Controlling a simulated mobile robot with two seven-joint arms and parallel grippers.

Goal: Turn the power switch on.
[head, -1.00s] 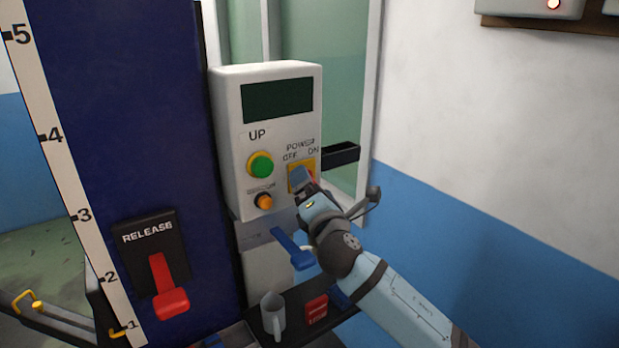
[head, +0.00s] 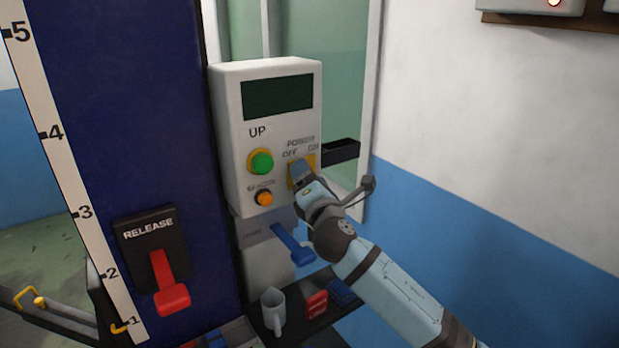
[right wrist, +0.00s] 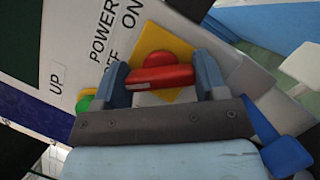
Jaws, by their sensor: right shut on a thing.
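The power switch is a red knob (right wrist: 160,77) on a yellow plate (right wrist: 180,52), as the right wrist view shows. It sits on the white control box (head: 234,125), below the POWER, OFF and ON lettering. My right gripper (right wrist: 163,80) is shut on the red knob, one finger at each end of it. In the head view my right gripper (head: 302,177) covers the knob and part of the yellow plate. I cannot tell for sure which label the knob points to. The box's screen (head: 278,98) is dark. My left gripper is not in view.
A green UP button (head: 262,162) and an orange button (head: 264,198) are left of the switch. A red RELEASE lever (head: 168,285) is on the blue panel at left.

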